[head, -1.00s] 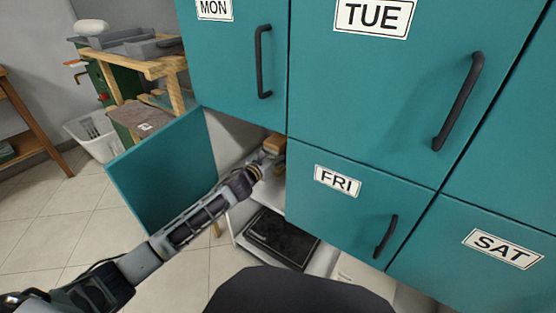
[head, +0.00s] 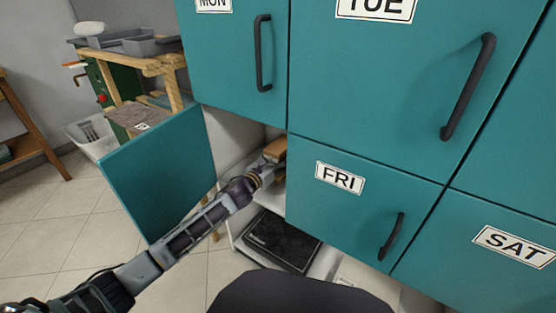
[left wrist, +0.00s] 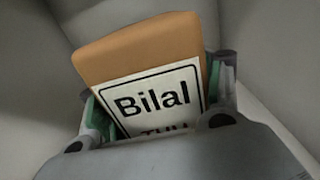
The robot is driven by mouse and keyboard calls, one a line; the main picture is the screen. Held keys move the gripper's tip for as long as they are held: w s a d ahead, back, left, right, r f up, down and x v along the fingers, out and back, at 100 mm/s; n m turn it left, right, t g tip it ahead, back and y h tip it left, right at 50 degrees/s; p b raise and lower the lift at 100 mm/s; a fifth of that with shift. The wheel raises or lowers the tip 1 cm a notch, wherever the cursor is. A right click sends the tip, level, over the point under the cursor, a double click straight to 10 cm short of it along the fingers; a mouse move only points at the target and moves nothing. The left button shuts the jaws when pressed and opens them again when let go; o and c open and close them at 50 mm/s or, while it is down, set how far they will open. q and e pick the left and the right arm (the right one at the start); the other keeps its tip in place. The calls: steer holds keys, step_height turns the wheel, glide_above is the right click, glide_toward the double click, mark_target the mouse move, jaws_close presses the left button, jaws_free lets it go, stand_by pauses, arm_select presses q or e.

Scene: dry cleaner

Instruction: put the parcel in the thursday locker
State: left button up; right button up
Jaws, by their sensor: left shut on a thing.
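The parcel (head: 275,148) is a small orange-brown box. In the left wrist view the parcel (left wrist: 150,48) carries a white label (left wrist: 152,100) reading "Bilal", with a partly hidden line below that looks like "THU". My left gripper (head: 268,163) is shut on it, with a green-lined finger on each side. Gripper and parcel are inside the open locker (head: 232,140) left of the FRI door, whose teal door (head: 160,172) is swung out to the left. Grey locker walls surround the parcel in the wrist view. Whether the parcel touches the locker floor cannot be told. My right gripper is not in view.
The MON (head: 235,60), TUE (head: 380,80), FRI (head: 345,210) and SAT (head: 490,265) doors are shut, several with black handles. A black flat device (head: 280,240) lies below the open locker. A wooden bench (head: 160,65) and white basket (head: 90,135) stand at left.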

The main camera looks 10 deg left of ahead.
arm_select(q)
steer(key=o, duration=0.9)
steer(key=shift+f, duration=0.1)
steer(key=o, duration=0.5)
steer(key=shift+o, duration=0.2)
steer(key=shift+s, duration=0.1)
